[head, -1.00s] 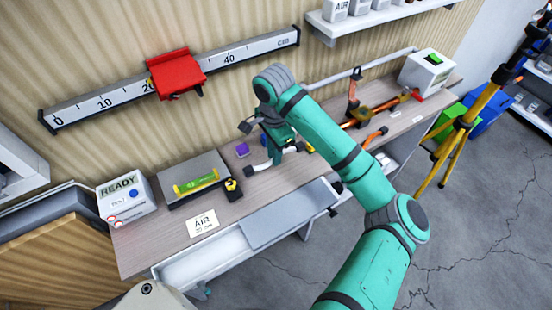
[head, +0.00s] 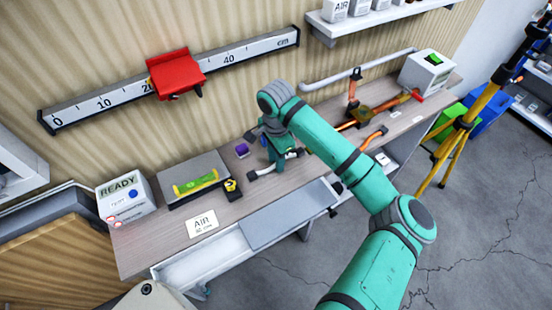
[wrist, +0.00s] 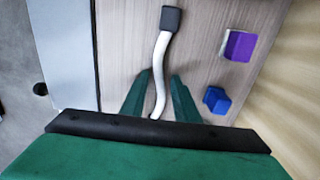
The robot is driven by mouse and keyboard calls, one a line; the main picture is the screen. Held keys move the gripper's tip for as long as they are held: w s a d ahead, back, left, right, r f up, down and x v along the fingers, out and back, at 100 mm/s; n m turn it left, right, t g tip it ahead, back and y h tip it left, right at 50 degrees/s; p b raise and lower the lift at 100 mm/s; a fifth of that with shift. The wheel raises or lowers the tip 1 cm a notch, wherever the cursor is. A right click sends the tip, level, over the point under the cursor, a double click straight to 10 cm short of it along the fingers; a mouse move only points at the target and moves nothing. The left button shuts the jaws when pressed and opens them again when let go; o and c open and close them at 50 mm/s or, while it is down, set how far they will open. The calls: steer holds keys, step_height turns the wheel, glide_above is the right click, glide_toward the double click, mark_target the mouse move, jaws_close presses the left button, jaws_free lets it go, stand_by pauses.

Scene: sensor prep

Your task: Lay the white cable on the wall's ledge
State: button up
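The white cable (head: 264,170) lies on the wooden bench top, with a dark end piece at its left end. It also shows in the wrist view (wrist: 161,55), where it runs down between my fingers. My gripper (head: 279,168) points down over the cable. In the wrist view my gripper (wrist: 161,76) has its fingers apart, one on each side of the cable, with gaps visible. The cable's other end is hidden by my gripper there. A white shelf (head: 375,19) on the wall holds several containers; I cannot tell if it is the ledge meant.
A purple block (head: 242,150) and a blue block (wrist: 216,99) are close to the cable. A white rail (head: 350,72) runs along the wall behind. A grey plate with a green level (head: 195,184) is left, orange-handled tools (head: 375,112) right. An open drawer (head: 205,262) juts out in front.

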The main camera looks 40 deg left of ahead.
stand_by(0.3)
step_height(320, 180, up, 12)
steer(key=shift+r, duration=0.15)
stand_by(0.4)
stand_by(0.5)
